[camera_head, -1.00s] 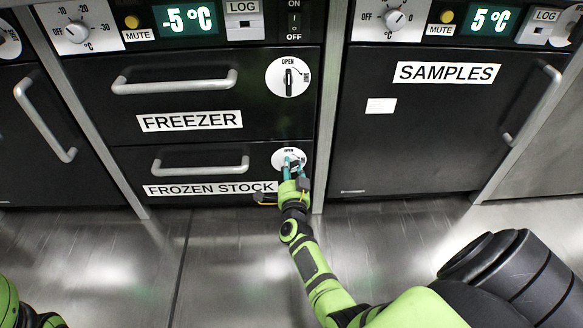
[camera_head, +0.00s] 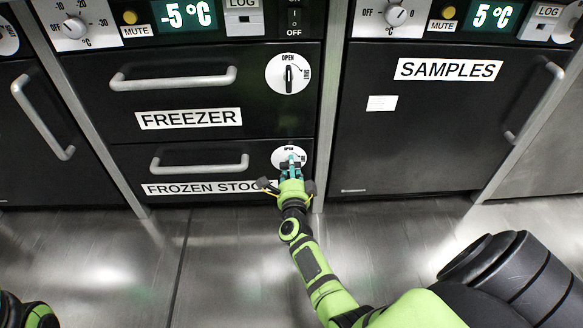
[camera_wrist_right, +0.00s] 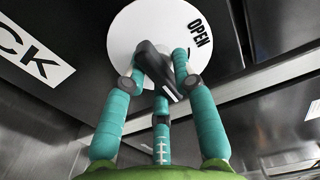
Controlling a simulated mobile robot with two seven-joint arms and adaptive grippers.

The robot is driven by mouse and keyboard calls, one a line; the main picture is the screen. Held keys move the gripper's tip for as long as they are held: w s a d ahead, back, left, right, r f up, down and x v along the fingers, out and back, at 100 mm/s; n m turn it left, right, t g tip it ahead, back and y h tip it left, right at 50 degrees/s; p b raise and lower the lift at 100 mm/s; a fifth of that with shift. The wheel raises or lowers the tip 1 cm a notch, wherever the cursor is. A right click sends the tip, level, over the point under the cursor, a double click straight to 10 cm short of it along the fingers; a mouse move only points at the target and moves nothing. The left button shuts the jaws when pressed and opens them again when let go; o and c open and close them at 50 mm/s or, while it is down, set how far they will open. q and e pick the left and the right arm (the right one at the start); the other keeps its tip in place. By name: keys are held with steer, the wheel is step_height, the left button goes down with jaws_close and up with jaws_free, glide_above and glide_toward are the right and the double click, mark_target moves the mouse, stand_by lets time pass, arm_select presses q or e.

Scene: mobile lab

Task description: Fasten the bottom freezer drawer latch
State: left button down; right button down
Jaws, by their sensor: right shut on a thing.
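The bottom freezer drawer (camera_head: 128,165), labelled FROZEN STOCK, looks closed. Its latch has a round white plate (camera_head: 279,157) at the drawer's upper right, marked OPEN at the top. My right gripper (camera_head: 291,167) is at this plate and covers most of the knob in the head view. In the right wrist view the teal fingers (camera_wrist_right: 163,85) are shut on the black latch knob (camera_wrist_right: 152,62), in front of the white plate (camera_wrist_right: 125,38). The knob slants there, and its far end points away from the OPEN mark. My left gripper is not in view.
The upper freezer drawer (camera_head: 250,120) has its own latch (camera_head: 289,75), with its knob upright toward OPEN. The drawer handle (camera_head: 200,166) lies left of my gripper. The SAMPLES door (camera_head: 430,130) is to the right. The floor (camera_head: 230,260) in front is clear.

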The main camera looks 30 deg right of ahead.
steer(key=shift+f, duration=0.1)
stand_by(0.3)
steer(key=c, duration=1.1)
jaws_free()
steer(key=v, duration=0.7)
steer(key=shift+s, duration=0.25)
steer(key=shift+a, duration=0.1)
